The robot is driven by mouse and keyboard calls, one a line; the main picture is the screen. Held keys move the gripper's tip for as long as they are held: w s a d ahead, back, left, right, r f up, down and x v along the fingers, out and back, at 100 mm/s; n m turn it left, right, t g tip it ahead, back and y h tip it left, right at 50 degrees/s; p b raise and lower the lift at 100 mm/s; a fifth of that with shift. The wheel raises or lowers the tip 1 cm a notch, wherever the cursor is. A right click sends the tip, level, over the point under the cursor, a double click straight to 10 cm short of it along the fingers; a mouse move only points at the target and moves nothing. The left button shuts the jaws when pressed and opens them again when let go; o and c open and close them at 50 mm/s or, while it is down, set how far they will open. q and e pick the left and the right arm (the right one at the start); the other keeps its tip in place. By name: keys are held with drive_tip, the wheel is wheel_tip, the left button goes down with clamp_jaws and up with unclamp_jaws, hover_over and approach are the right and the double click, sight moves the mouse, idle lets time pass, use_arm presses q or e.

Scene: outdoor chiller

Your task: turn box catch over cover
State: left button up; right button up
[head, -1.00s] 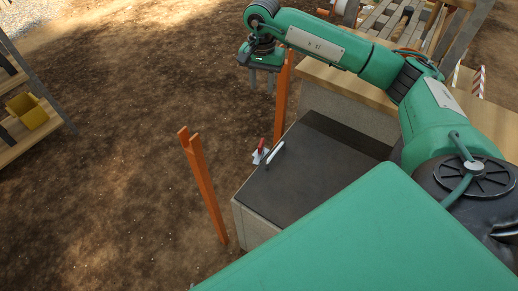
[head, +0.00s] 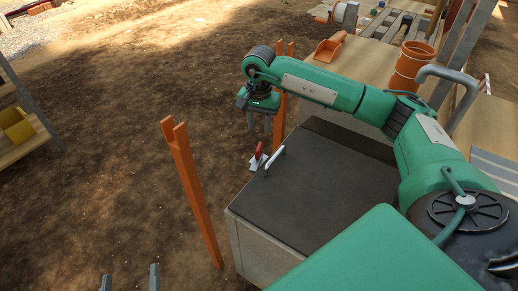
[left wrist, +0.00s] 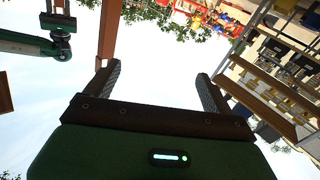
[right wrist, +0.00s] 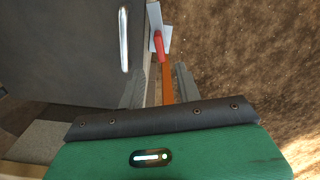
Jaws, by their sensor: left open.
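The box has a dark grey cover (head: 325,185) with a silver bar handle (head: 276,161) near its far left edge. The catch, a red grip (head: 260,149) on a pale plate (head: 254,162), sits at that edge. In the right wrist view the red grip (right wrist: 159,46) and handle (right wrist: 124,40) show ahead of the fingers. My right gripper (head: 263,123) hangs fingers down above and beyond the catch, open and empty, apart from it. My left gripper (head: 130,280) shows only its fingertips at the bottom left, open and empty, away from the box; its wrist view (left wrist: 160,85) faces sky.
An orange forked stake (head: 190,190) stands left of the box; another (head: 283,95) stands close behind my right gripper. A wooden bench with an orange pipe (head: 410,68) lies beyond the box. A shelf with a yellow bin (head: 17,124) is far left. Bare ground is clear between.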

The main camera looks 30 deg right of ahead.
sight(259, 146)
wheel_tip(259, 146, down, 9)
drive_tip(key=shift+r+b, duration=0.2)
drive_tip(key=shift+b, duration=0.5)
drive_tip(key=shift+f, duration=0.7)
use_arm(q)
wheel_tip(259, 146, up, 8)
drive_tip(key=w+a+t, duration=0.1)
drive_tip(key=a+t, duration=0.1)
drive_tip(key=t, duration=0.3)
drive_tip(key=shift+w+a, duration=0.15)
drive_tip(key=shift+w, duration=0.1)
use_arm(e)
drive_tip(key=shift+c, duration=0.2)
clamp_jaws()
